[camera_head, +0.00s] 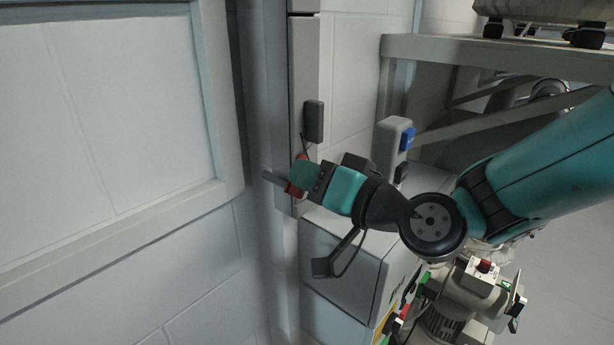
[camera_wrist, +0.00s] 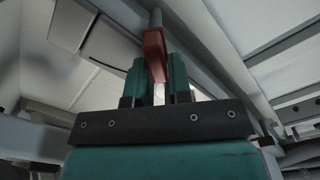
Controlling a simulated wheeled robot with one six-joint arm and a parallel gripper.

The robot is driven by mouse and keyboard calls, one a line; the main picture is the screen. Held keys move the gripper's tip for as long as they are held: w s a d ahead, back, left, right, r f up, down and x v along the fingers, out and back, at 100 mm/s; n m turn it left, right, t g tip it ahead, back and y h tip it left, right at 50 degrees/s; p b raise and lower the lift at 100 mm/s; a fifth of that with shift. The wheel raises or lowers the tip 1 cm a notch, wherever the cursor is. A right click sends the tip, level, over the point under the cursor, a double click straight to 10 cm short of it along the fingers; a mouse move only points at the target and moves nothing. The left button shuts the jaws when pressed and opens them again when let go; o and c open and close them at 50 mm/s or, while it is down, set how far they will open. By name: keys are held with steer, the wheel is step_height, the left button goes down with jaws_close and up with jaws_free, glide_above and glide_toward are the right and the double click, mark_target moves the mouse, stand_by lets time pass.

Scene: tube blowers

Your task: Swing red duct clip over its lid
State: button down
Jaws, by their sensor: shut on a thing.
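The red duct clip (camera_wrist: 154,55) sits between the two fingers of my gripper (camera_wrist: 156,80) in the wrist view, with a grey rod (camera_wrist: 156,18) beyond it. In the head view a small part of the red clip (camera_head: 296,187) shows at the tip of my gripper (camera_head: 291,180), beside the tall grey duct (camera_head: 300,70) on the wall. My gripper is shut on the clip. The fingers hide much of the clip in the head view. I cannot tell which surface is its lid.
A pale framed panel (camera_head: 100,110) stands close on the left. A grey box with a blue switch (camera_head: 407,139) is on the wall to the right. A white cabinet (camera_head: 345,270) stands below my gripper. A shelf (camera_head: 490,55) is at the upper right.

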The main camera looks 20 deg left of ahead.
steer(key=m, duration=0.3)
steer(key=f+m+p, duration=0.1)
steer(key=m, duration=0.3)
steer(key=w+f+m+p, duration=0.1)
steer(key=m, duration=0.2)
steer(key=shift+d+m, duration=0.2)
steer(key=shift+m, duration=0.4)
steer(key=c, duration=1.1)
jaws_free()
